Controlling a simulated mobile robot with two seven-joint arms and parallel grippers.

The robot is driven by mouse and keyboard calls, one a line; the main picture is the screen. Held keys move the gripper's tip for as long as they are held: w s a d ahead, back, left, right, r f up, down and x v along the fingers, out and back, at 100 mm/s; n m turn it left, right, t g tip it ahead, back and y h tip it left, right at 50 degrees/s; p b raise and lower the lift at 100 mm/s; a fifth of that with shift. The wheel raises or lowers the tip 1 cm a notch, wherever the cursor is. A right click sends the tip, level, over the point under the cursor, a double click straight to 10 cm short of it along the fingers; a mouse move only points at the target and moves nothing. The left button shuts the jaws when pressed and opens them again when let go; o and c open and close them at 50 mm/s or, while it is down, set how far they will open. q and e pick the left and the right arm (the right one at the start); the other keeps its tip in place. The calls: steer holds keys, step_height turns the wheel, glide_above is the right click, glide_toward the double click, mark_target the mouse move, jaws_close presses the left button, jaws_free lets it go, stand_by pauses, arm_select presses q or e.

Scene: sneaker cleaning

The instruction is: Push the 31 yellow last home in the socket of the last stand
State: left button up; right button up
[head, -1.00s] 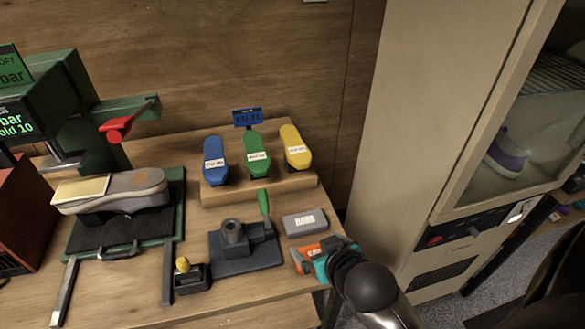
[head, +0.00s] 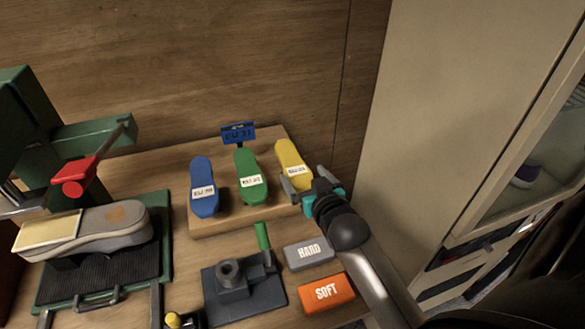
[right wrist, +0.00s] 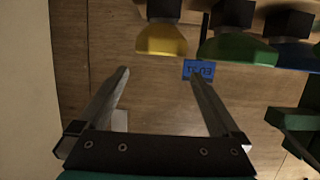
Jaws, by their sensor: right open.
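The yellow last (head: 292,160) leans on the wooden rack, at the right end of the row. My right gripper (head: 306,179) is open at its lower end, with one finger towards each side of it. In the right wrist view the yellow last (right wrist: 161,38) shows just beyond the open fingertips (right wrist: 160,76), with nothing held between them. The dark last stand (head: 238,297), with a round socket (head: 229,268) and a green lever (head: 262,236), is on the bench in front of the rack. No last is in the socket. My left gripper is out of view.
A green last (head: 248,168) and a blue last (head: 202,176) stand left of the yellow one, below a blue EU 31 sign (head: 238,133). A grey HARD block (head: 309,252) and an orange SOFT block (head: 326,292) lie right of the stand.

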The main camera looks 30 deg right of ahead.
mark_target(293, 163)
steer(key=shift+x, duration=1.2)
steer(key=shift+w+d+f, duration=0.1)
steer(key=shift+w, duration=0.3)
steer(key=x, duration=0.2)
steer(key=b+x, duration=0.1)
steer(key=x, duration=0.1)
steer(key=shift+d+f, duration=0.1)
steer(key=shift+f, duration=0.3)
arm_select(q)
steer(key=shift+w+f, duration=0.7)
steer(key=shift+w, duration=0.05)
arm_select(e)
steer(key=shift+w+d+f, duration=0.1)
steer(key=shift+w, duration=0.3)
steer(key=shift+c, duration=0.2)
steer(key=c, duration=1.5)
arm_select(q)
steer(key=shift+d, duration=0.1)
arm_select(e)
jaws_close()
